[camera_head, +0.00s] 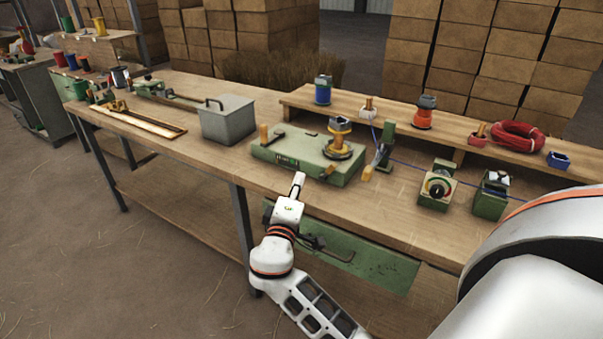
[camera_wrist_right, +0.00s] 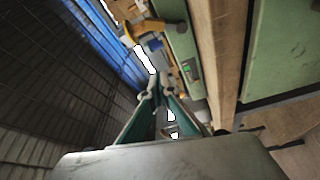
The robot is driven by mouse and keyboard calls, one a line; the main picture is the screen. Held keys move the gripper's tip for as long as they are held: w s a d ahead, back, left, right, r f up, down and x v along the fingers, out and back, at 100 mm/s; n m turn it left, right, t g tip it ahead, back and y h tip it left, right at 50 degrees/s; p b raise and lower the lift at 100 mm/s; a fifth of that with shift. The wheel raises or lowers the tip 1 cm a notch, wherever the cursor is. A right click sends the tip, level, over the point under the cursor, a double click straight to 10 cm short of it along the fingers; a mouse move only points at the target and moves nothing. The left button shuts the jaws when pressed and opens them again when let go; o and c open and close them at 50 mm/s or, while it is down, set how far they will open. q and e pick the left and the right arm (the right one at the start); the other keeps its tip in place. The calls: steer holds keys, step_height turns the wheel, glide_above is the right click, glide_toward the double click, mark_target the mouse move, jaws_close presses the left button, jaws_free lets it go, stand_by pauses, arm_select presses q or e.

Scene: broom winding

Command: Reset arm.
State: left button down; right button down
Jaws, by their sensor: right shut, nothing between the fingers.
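My right gripper (camera_head: 299,180) is at the front edge of the wooden workbench (camera_head: 215,163), in front of the green winding machine (camera_head: 290,151). It is shut and empty, with its fingertips near the machine's front and no clear contact. In the right wrist view the fingers of the right gripper (camera_wrist_right: 156,88) come together, with the green machine (camera_wrist_right: 182,50) and its yellow spool (camera_wrist_right: 128,32) just beyond. My left gripper is not in view.
A grey metal box (camera_head: 228,120) stands left of the machine. A dial box (camera_head: 436,187) and a small green unit (camera_head: 491,196) stand to the right. A raised shelf (camera_head: 455,133) holds spools and a red wire coil (camera_head: 525,136). A green drawer front (camera_head: 365,262) hangs below the bench edge.

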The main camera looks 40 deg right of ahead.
steer(key=shift+s+a+f, duration=0.1)
steer(key=shift+s+a, duration=0.05)
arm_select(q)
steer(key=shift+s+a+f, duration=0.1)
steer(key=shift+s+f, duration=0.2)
